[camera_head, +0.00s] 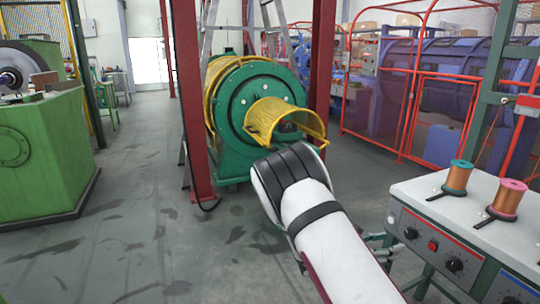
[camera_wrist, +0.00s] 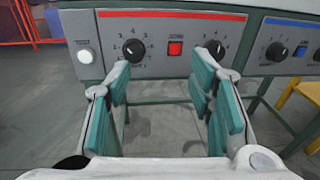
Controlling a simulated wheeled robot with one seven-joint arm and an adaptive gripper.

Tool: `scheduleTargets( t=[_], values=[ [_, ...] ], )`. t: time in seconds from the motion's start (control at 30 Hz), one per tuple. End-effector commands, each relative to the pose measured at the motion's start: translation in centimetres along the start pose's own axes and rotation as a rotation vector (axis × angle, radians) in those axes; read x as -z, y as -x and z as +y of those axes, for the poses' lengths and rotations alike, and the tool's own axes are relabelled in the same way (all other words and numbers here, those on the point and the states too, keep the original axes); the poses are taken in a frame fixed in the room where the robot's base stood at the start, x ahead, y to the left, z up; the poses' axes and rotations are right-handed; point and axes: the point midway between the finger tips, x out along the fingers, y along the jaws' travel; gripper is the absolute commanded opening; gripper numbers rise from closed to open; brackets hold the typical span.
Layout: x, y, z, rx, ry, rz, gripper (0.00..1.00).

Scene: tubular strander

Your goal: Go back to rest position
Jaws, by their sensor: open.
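My gripper (camera_wrist: 165,75) shows in the wrist view with its two teal-padded fingers spread apart and nothing between them. It faces the front of a grey control panel (camera_wrist: 262,45) with a red button (camera_wrist: 175,48), a white button (camera_wrist: 85,56) and black dials (camera_wrist: 133,49). I cannot tell whether the fingertips touch the panel. In the head view my white arm (camera_head: 322,222) reaches forward beside the panel table (camera_head: 428,194), and the gripper is mostly hidden behind the arm.
Two wire spools, copper (camera_head: 458,176) and pink-rimmed (camera_head: 507,197), stand on the panel table. A green machine with a yellow guard (camera_head: 285,120) stands ahead, between red posts (camera_head: 190,100). A green cabinet (camera_head: 40,150) is at left. The floor (camera_head: 140,240) between is open.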

Motion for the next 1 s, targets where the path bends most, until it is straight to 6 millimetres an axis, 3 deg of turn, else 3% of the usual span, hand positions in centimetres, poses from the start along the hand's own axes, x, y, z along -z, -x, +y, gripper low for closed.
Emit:
scheduleTargets(
  t=[0.1, 0.4, 0.67, 1.0],
  values=[
    [-3.7, 0.1, -3.1, 0.123, -0.151, 0.079, 0.49],
    [-10.2, 2.4, -11.8, 0.424, -0.496, 0.28, 0.49],
    [-14.0, 6.2, -19.1, 0.659, -0.765, 0.457, 0.49],
    [-17.1, 13.1, -27.7, 0.928, -1.075, 0.694, 0.49]
  ],
)
